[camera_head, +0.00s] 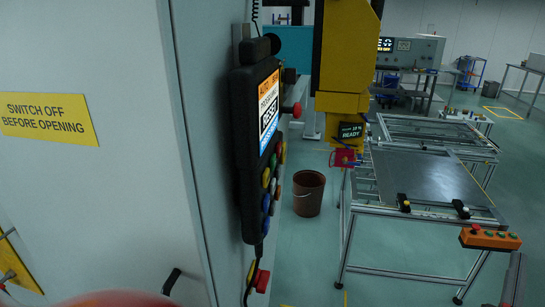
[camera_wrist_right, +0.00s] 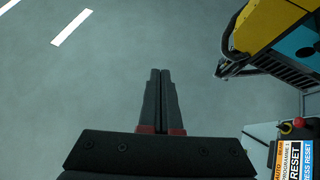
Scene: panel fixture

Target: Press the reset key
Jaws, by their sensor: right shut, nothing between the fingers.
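A black control pendant (camera_head: 246,150) hangs on the side of a grey cabinet in the head view, seen at a steep angle. Its lit screen (camera_head: 268,108) shows RESET in large letters. Below the screen are several coloured keys, among them yellow (camera_head: 266,177) and blue (camera_head: 266,202) ones. I cannot read their labels, so I cannot tell which is the reset key. In the right wrist view the screen (camera_wrist_right: 294,160) shows at the lower right edge, with its keys out of frame. My right gripper (camera_wrist_right: 160,73) is shut and empty, pointing at open floor, apart from the pendant. My left gripper is not in view.
The cabinet (camera_head: 205,150) fills the left, with a yellow warning sign (camera_head: 47,119). A brown bucket (camera_head: 308,195) stands on the floor. A framed metal table (camera_head: 425,178) and yellow machine column (camera_head: 346,60) stand to the right.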

